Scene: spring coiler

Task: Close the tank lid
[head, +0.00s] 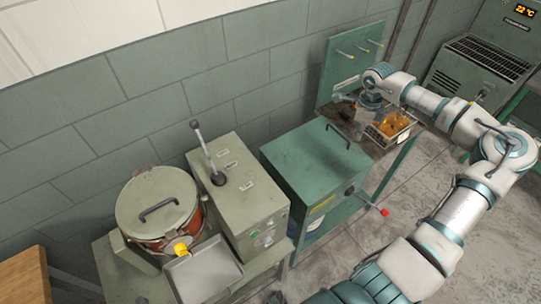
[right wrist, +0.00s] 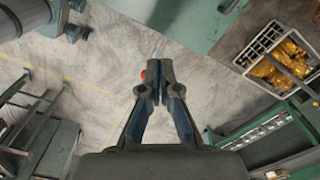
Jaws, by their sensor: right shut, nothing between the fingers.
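A green box-shaped tank (head: 322,190) stands at the centre of the head view. Its flat lid (head: 305,155), with a dark bar handle, lies down over the top, with no clear gap visible. A round pot (head: 160,243) at the left also has a grey-green lid (head: 155,203) with a handle, lying on its top. I cannot tell from the pictures which of the two is the tank meant. My right gripper (head: 343,100) is over the back right bench, beyond the green tank and apart from it. In the right wrist view its fingers (right wrist: 152,78) are together and empty. My left gripper is not in view.
A wire basket (head: 408,122) of orange-yellow pieces sits on the bench near my right gripper; it also shows in the right wrist view (right wrist: 247,58). A lever machine (head: 240,195) stands between pot and green tank. A red-tipped rod (head: 370,204) juts out. The floor at right is clear.

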